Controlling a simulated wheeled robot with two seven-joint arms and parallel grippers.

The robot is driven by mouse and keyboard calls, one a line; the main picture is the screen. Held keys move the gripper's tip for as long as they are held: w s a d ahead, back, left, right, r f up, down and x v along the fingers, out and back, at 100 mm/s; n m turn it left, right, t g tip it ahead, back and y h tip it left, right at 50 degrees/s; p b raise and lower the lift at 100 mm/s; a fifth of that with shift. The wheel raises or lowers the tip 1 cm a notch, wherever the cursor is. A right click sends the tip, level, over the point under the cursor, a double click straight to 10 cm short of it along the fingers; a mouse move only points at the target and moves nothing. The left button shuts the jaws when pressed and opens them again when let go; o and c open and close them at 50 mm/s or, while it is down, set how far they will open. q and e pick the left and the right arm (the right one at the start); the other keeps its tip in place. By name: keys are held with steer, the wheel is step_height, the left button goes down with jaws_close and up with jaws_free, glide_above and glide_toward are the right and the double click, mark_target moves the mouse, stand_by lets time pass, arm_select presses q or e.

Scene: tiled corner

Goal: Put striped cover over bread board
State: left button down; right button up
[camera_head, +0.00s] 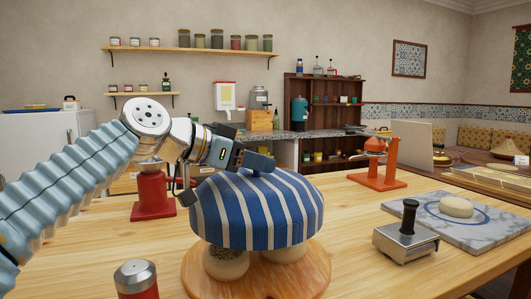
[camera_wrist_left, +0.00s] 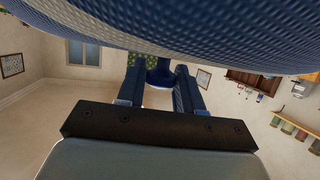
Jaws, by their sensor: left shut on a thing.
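The striped cover (camera_head: 257,212), a blue and white dome, is over the round wooden bread board (camera_head: 258,284). Rolls (camera_head: 226,262) on the board show below the cover's rim, so the rim is above the board surface. I cannot tell whether the cover touches the rolls. My left gripper (camera_head: 260,163) is shut on the cover's top knob. In the left wrist view the blue knob (camera_wrist_left: 159,74) sits between the fingers, and the cover fills the top of the picture. My right gripper is not in view.
An orange press (camera_head: 378,165) stands back right. A metal box with a black handle (camera_head: 406,238) and a marble slab with dough (camera_head: 458,208) are at the right.

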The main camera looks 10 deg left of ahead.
arm_select(q)
steer(key=shift+w+f, duration=0.1)
steer(key=shift+w, duration=0.15)
steer(key=shift+s+f+b, duration=0.1)
steer(key=shift+f+b, duration=0.3)
steer(key=shift+f, duration=0.15)
step_height(320, 180, down, 8)
steer(key=b, duration=0.7)
steer(key=shift+c, duration=0.5)
jaws_free()
